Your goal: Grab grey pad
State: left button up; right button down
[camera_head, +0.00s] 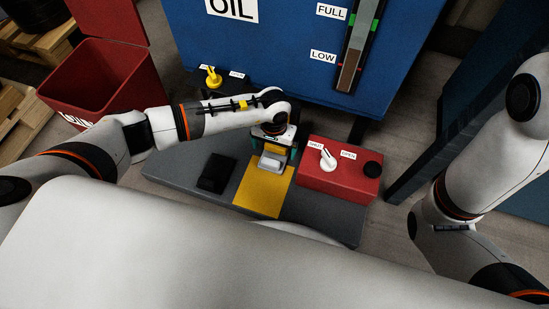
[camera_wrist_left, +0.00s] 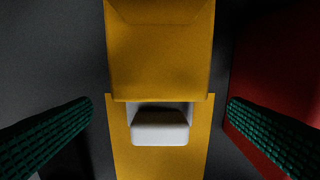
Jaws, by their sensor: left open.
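The grey pad (camera_head: 271,162) is a small light block on the yellow strip (camera_head: 262,192) in the head view. In the left wrist view the pad (camera_wrist_left: 160,130) sits near the centre, over the yellow strip (camera_wrist_left: 122,150). A yellow block (camera_wrist_left: 160,50) stands just beyond it in that view and may cover its far side. My left gripper (camera_head: 273,147) is above the pad and open. In the left wrist view its green fingers (camera_wrist_left: 160,130) are apart on either side of the pad, with gaps, touching nothing. My right gripper is out of view.
A red box (camera_head: 335,175) with a white knob and SHUT and OPEN labels stands close on the right. A black block (camera_head: 217,173) lies to the left on the grey plate (camera_head: 325,223). A blue oil tank (camera_head: 285,55) stands behind, and a red bin (camera_head: 100,85) far left.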

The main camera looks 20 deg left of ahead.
aim_at(275, 156)
pick_arm(q)
jog(key=f+b, duration=0.4)
jog(key=f, duration=0.1)
jog(key=shift+w+f, duration=0.1)
jog(key=shift+w, duration=0.2)
jog(key=c, duration=1.2)
